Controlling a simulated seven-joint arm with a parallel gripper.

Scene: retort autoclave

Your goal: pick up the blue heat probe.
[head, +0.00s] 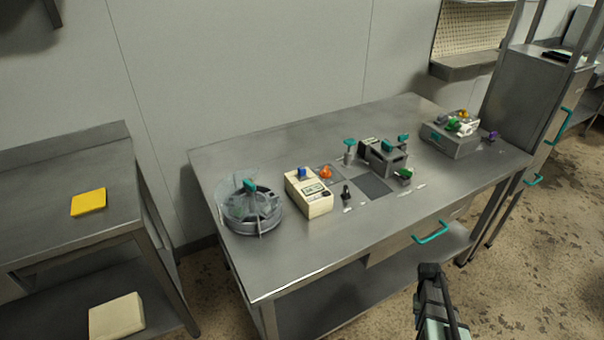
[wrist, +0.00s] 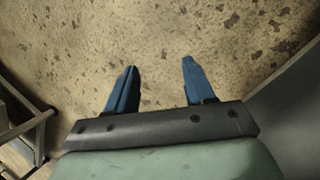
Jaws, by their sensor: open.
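A small blue piece (head: 302,172) stands at the back of a cream instrument box (head: 309,194) on the steel table; it is the only clearly blue thing there, and I take it to be the heat probe. It is too small to make out its shape. My gripper (wrist: 159,65) shows in the wrist view with its two blue fingers apart and nothing between them, above the speckled floor. In the head view, my arm is at the bottom right, in front of the table and well away from the blue piece.
The steel table (head: 290,253) carries a round clear-lidded drum (head: 250,210) left of the box. An orange knob (head: 326,172), a small black part (head: 346,191) and a grey fixture (head: 386,160) stand to its right. A grey box (head: 451,141) is farther right. The table's front is clear.

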